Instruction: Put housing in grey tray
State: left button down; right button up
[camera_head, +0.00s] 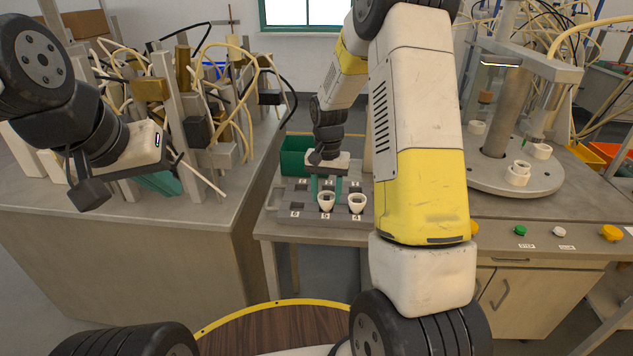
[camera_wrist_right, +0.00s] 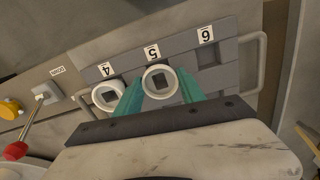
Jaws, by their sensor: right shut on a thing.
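The grey tray (camera_head: 283,204) lies on the bench in the middle of the head view, with numbered places; labels 4, 5 and 6 also show on the tray in the wrist view (camera_wrist_right: 219,78). My right gripper (camera_head: 327,192) points down over it, its teal fingers shut on a white ring-shaped housing (camera_wrist_right: 160,73) at place 5. I cannot tell if this housing touches the tray floor. A second white housing (camera_head: 357,199) sits at place 4, beside it. My left gripper (camera_head: 158,182) hangs at the left, away from the tray; its fingers are mostly hidden.
More white housings (camera_head: 518,174) stand on a round grey plate (camera_head: 483,185) at the right. A green bin (camera_head: 293,155) is behind the tray. A red-tipped lever (camera_wrist_right: 17,150) is beside the tray.

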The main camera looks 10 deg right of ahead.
jog(key=shift+f, duration=0.15)
jog(key=o, duration=1.3)
jog(key=s+r+t, duration=0.1)
jog(key=s+r, duration=0.3)
jog(key=r, duration=1.4)
jog(key=s+r+n+t, duration=0.1)
jog(key=s+r, duration=0.1)
jog(key=s, duration=0.4)
jog(key=s+a+r+n+t+y, duration=0.1)
jog(key=s+r+n+t, duration=0.1)
jog(key=s, duration=0.5)
jog(key=s+a+r+n+t+y, duration=0.1)
jog(key=s+r+n+t, duration=0.1)
jog(key=s, duration=0.5)
jog(key=shift+s+a+r, duration=0.1)
jog(key=shift+s+r, duration=0.05)
